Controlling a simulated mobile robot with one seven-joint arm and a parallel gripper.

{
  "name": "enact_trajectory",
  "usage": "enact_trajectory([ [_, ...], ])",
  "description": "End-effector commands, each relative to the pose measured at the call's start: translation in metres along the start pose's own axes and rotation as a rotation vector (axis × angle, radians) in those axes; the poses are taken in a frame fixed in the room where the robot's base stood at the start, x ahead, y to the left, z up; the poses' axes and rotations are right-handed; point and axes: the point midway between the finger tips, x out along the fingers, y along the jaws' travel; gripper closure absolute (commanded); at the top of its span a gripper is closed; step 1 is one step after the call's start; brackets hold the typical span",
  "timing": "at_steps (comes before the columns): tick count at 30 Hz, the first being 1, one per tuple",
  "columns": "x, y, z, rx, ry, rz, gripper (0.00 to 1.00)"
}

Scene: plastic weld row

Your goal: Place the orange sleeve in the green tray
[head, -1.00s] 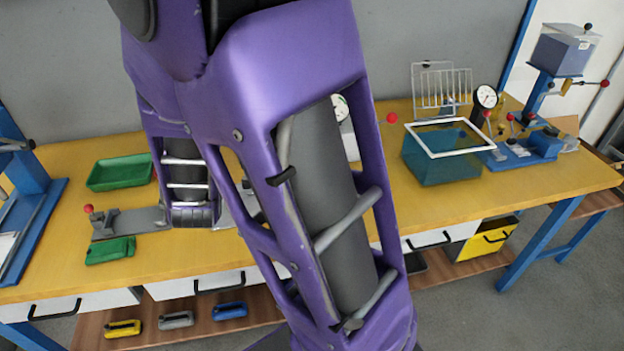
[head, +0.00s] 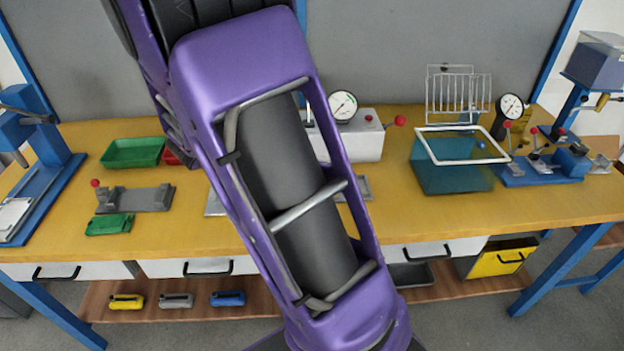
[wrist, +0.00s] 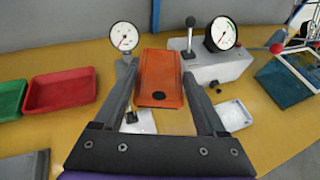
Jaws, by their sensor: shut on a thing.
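The orange sleeve (wrist: 160,75) is a flat orange piece with a dark hole near its close end, seen in the wrist view. My gripper (wrist: 160,80) is shut on it, one finger along each side, and holds it above the yellow bench. The green tray (head: 133,153) lies on the left part of the bench in the head view. Its edge also shows at the far left of the wrist view (wrist: 10,99). In the head view my purple arm hides the gripper and sleeve.
A red tray (wrist: 60,91) sits just right of the green tray. A grey fixture (head: 140,199) and a small green piece (head: 110,224) lie in front of it. A gauge tester (head: 355,135) and a teal tank (head: 450,177) stand to the right. A blue press (head: 45,170) stands at far left.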

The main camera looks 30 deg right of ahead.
Motion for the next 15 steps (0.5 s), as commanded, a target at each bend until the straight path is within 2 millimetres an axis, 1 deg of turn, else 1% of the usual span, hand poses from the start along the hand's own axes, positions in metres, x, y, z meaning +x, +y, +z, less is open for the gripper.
enact_trajectory([
  [1, 0.014, -0.007, 0.002, 0.03, -0.002, -0.072, 0.82],
  [3, 0.028, -0.019, 0.006, 0.069, -0.002, -0.167, 0.82],
  [6, 0.041, -0.032, 0.007, 0.113, -0.002, -0.279, 0.82],
  [11, 0.051, -0.042, 0.006, 0.156, -0.001, -0.381, 0.82],
  [13, 0.055, -0.044, 0.001, 0.162, 0.0, -0.4, 0.82],
  [15, 0.059, -0.045, -0.009, 0.163, 0.001, -0.408, 0.82],
])
